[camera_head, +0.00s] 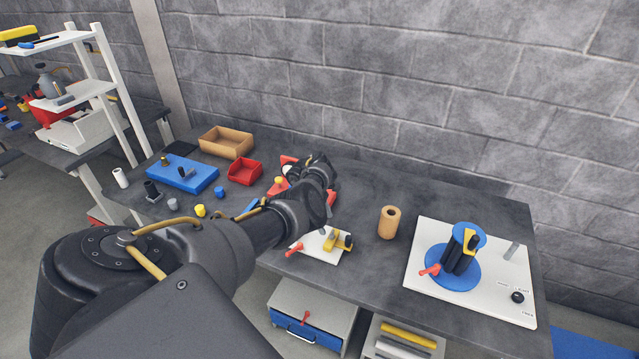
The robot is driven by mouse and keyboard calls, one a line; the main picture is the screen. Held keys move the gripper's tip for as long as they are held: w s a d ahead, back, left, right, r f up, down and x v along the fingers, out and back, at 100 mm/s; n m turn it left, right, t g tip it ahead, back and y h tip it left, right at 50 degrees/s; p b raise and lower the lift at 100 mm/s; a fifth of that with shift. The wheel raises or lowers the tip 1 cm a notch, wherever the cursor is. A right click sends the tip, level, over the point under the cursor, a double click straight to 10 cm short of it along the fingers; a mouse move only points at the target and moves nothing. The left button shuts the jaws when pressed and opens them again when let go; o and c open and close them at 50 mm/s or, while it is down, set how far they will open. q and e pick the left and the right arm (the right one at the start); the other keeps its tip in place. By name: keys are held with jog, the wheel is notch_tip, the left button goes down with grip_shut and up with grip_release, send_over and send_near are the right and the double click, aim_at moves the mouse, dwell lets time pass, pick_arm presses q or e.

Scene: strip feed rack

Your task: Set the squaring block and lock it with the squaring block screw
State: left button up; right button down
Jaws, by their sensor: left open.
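My left arm reaches in from the left over the dark workbench (365,185). Its gripper (318,180) is over the middle of the bench, open, seen from behind and partly hidden by its own wrist. Red parts (280,186) show beside and behind it, partly covered. Just in front of it lies a small white plate (318,247) with a yellow piece (343,241) and a red-handled lever or screw (295,249). I cannot tell for sure which piece is the squaring block or its screw. My right gripper is not in view.
A white board (420,262) at the right carries a blue reel-like stand (452,270) and a black knob (517,296). A tan cylinder (389,222) stands left of it. A blue block (182,178), red bin (244,171) and tan tray (226,142) are at the left.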

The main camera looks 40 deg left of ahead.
pick_arm(q)
jog(key=p+v, duration=0.1)
jog(key=v, duration=0.5)
jog(key=shift+s+a, duration=0.1)
dwell(0.3)
